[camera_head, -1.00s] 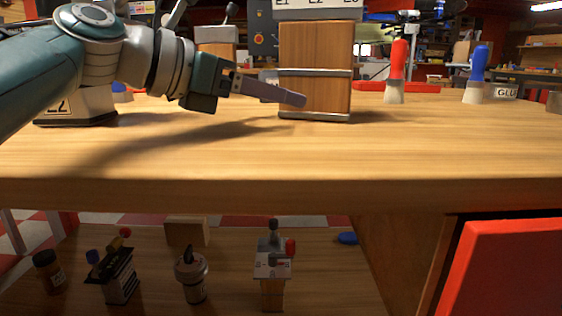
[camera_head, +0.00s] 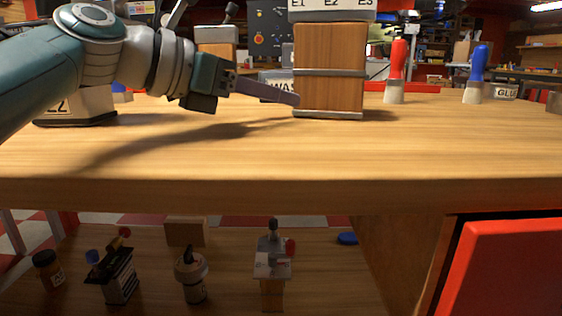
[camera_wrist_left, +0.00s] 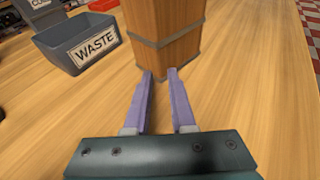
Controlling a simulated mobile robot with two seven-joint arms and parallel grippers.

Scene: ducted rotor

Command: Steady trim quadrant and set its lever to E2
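The trim quadrant (camera_head: 331,50) is an upright wooden block with grey metal bands on the workbench. Its grey top plate (camera_head: 332,14) reads E1, E2, E3 and is cut by the picture's top edge, so its lever is out of view. The block's lower part shows in the left wrist view (camera_wrist_left: 165,35). My left gripper (camera_head: 295,99) reaches in from the left, its tips at the block's lower left edge. In the wrist view its purple fingers (camera_wrist_left: 160,73) are apart with nothing between them, just short of the block's base; contact cannot be told. My right gripper is not in view.
A grey WASTE bin (camera_wrist_left: 85,43) stands left of the block. A red-handled tool (camera_head: 398,70) and a blue-handled one (camera_head: 476,74) stand at right near a GLUE tub (camera_head: 504,92). Several items sit on a lower surface. The bench front is clear.

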